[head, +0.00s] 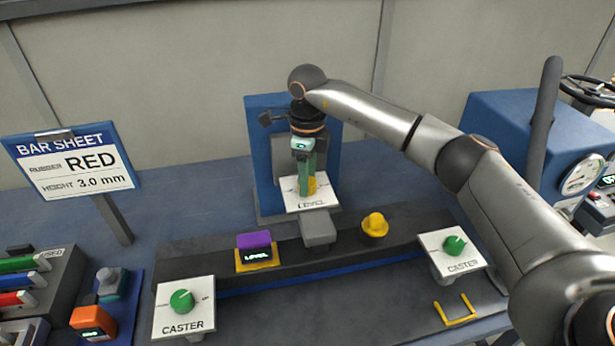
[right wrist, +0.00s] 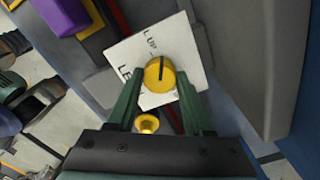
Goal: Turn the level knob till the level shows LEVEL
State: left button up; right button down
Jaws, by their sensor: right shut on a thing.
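The yellow level knob (head: 311,185) sits on a white plate marked LEVEL (head: 307,204) at the blue upright block. My right gripper (head: 306,180) reaches down to it, its green fingers closed on the knob's sides. In the right wrist view the knob (right wrist: 159,74) with its dark pointer line lies between the fingertips of my right gripper (right wrist: 160,80). The level readout, a purple box (head: 254,240) on a yellow base, appears to read LEVEL. My left gripper is not in view.
White plates with green caster knobs stand at front left (head: 181,302) and right (head: 454,245). A yellow dome (head: 375,224) sits on the dark rail. A bar sheet sign (head: 72,163) stands at left. A yellow handle (head: 456,310) lies front right.

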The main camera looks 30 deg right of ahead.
jog(key=shift+c, duration=1.5)
grip_release()
notch_tip(320, 180, up, 12)
jog(key=b, duration=0.1)
jog(key=shift+r, duration=0.25)
